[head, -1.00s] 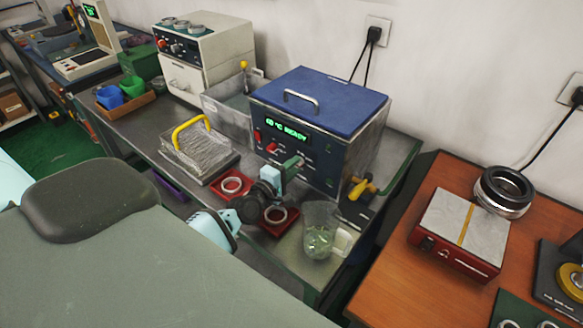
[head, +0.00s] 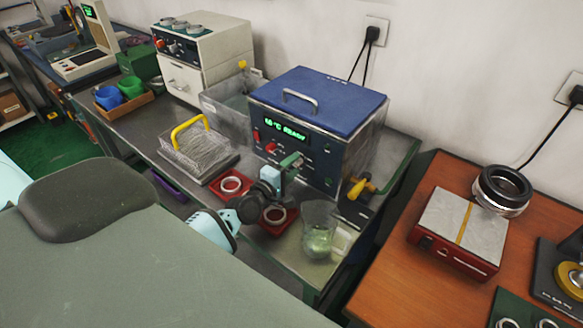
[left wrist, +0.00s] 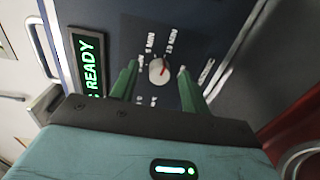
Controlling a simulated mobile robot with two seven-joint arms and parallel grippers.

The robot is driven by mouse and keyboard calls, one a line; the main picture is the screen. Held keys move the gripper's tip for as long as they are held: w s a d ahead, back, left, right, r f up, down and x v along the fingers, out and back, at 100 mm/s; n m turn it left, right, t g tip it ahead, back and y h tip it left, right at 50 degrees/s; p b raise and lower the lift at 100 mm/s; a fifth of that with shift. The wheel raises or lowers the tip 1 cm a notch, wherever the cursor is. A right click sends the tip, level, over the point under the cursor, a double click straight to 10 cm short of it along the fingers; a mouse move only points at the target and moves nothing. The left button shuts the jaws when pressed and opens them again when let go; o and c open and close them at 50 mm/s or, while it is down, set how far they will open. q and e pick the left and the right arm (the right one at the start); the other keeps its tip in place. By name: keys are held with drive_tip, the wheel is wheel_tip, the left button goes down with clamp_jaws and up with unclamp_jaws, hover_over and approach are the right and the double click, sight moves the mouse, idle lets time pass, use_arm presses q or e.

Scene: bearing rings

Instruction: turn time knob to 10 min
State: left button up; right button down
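The time knob (left wrist: 158,70) is a small pale round knob with a red mark, on the dark front panel in the left wrist view. The red mark lies towards the upper right of the knob. The knob belongs to the blue-lidded bath (head: 320,105), whose green display reads READY. My left gripper (left wrist: 157,72) has its two green fingers on either side of the knob, with a gap on each side. In the head view my left gripper (head: 292,163) hides the knob. My right gripper is not in view.
A clear beaker (head: 319,236) and red trays with rings (head: 231,186) stand close to my left arm. A wire basket with a yellow handle (head: 198,152) is to the left. A yellow-handled tool (head: 361,187) lies by the bath's right corner.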

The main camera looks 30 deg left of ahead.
use_arm(q)
drive_tip(key=shift+s+a+r, duration=0.1)
drive_tip(key=shift+s+a, duration=0.05)
drive_tip(key=shift+s, duration=1.8)
drive_tip(key=shift+s+a+r, duration=0.1)
drive_tip(key=shift+s+a, duration=0.05)
drive_tip(key=shift+s, duration=1.8)
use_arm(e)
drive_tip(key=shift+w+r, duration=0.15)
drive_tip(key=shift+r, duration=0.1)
use_arm(q)
drive_tip(key=shift+f, duration=0.1)
